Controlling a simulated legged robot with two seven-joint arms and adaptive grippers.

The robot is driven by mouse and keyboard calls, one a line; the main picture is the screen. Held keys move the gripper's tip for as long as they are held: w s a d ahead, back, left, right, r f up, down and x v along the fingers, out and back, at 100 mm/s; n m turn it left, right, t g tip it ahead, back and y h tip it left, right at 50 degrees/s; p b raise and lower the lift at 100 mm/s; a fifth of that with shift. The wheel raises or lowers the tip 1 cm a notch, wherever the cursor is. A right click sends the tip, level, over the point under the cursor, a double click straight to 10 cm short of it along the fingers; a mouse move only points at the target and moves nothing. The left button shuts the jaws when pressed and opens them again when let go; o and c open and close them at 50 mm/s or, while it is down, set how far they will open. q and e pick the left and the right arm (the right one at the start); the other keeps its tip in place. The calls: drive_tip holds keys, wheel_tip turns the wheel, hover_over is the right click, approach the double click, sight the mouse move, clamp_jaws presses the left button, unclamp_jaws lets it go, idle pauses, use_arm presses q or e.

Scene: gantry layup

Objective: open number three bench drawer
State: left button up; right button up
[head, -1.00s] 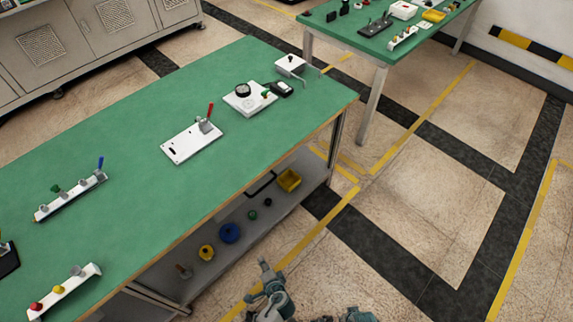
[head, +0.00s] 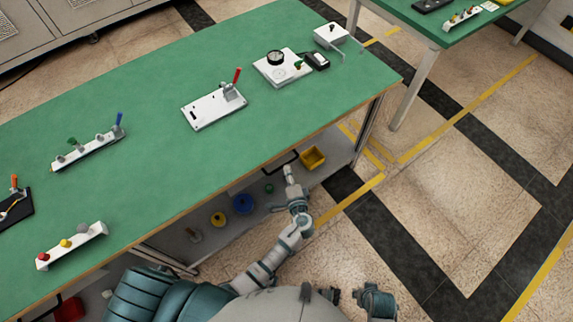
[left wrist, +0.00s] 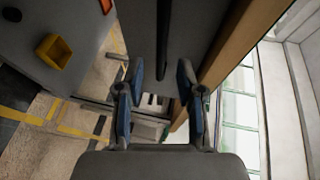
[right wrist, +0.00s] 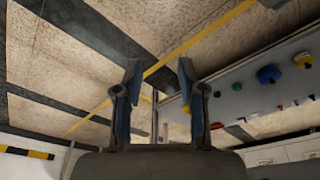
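The green-topped bench (head: 150,185) runs diagonally across the head view. A black bar handle (head: 282,160) shows below its front edge, near the right end. My left gripper (head: 288,172) is close to this handle. In the left wrist view, a dark bar (left wrist: 163,35) runs along a grey front (left wrist: 205,20) beside the wooden edge. My left fingers (left wrist: 160,72) are spread, with the bar in line between them; contact cannot be told. My right gripper (right wrist: 157,75) is open and empty over the floor. No drawer number is readable.
The shelf under the bench holds a yellow bin (head: 313,157), a blue round part (head: 243,204) and a yellow one (head: 218,219). Fixtures stand on the bench top, including a white plate with a red lever (head: 213,108). A second green bench (head: 425,25) is behind. Floor at right is clear.

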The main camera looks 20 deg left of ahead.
use_arm(q)
drive_tip(key=x, duration=0.4)
drive_tip(key=shift+a, duration=0.4)
drive_tip(key=shift+w+a+f, duration=0.1)
drive_tip(key=shift+w+a, duration=0.1)
drive_tip(key=shift+d, duration=0.1)
use_arm(e)
drive_tip(key=shift+s+a+r, duration=0.1)
drive_tip(key=shift+a+r, duration=0.1)
drive_tip(key=shift+r, duration=0.35)
drive_tip(key=shift+a+r, duration=0.15)
drive_tip(key=shift+r, duration=0.35)
use_arm(q)
drive_tip(key=shift+d, duration=0.15)
drive_tip(key=shift+c, duration=0.7)
clamp_jaws()
use_arm(e)
drive_tip(key=shift+d+f, duration=0.25)
